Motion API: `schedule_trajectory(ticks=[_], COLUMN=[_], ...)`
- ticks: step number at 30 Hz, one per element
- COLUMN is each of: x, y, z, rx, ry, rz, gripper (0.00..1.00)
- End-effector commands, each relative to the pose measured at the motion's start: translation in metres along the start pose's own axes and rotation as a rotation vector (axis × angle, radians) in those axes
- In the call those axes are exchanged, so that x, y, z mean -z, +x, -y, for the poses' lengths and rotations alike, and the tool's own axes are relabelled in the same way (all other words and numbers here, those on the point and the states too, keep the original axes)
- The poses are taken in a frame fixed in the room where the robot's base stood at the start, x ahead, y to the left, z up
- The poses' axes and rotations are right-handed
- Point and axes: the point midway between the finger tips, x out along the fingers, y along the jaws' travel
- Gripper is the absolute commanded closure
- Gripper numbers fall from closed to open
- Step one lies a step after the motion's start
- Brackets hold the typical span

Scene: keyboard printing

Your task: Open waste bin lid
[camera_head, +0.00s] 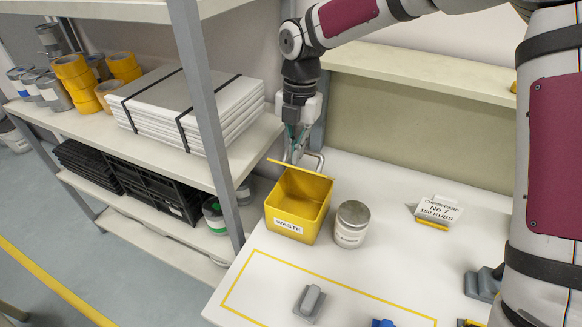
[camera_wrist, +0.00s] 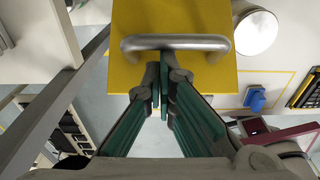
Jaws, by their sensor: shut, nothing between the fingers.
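The yellow waste bin (camera_head: 290,228) with a "WASTE" label stands at the table's back left. Its inside is visible from above. The yellow lid (camera_head: 300,169) is raised at the bin's back edge and seen almost edge-on, with a metal handle (camera_head: 318,160) on its far side. In the wrist view the lid's yellow face (camera_wrist: 200,18) and handle (camera_wrist: 178,43) fill the top middle. My gripper (camera_head: 292,153) is behind the lid, at the handle. In the wrist view the fingers (camera_wrist: 164,82) are shut and empty, tips close to the handle; contact is unclear.
A metal can (camera_head: 351,225) stands just right of the bin. A grey shelf post (camera_head: 207,110) rises close on the left, beside shelves with white panels (camera_head: 190,108) and tape rolls (camera_head: 77,82). A label stand (camera_head: 437,213) and a grey part (camera_head: 310,303) sit on the table.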

Motion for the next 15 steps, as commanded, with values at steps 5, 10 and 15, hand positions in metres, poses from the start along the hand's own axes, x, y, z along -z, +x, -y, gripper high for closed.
schedule_trajectory(ticks=[5, 10, 15], x=[-0.024, -0.043, -0.057], y=[-0.012, -0.019, -0.023], z=[-0.001, -0.001, 0.0], rx=[-0.003, -0.003, -0.004], ry=[0.003, 0.003, 0.006], rz=[0.004, 0.008, 0.011], gripper=[1.0, 1.0, 1.0])
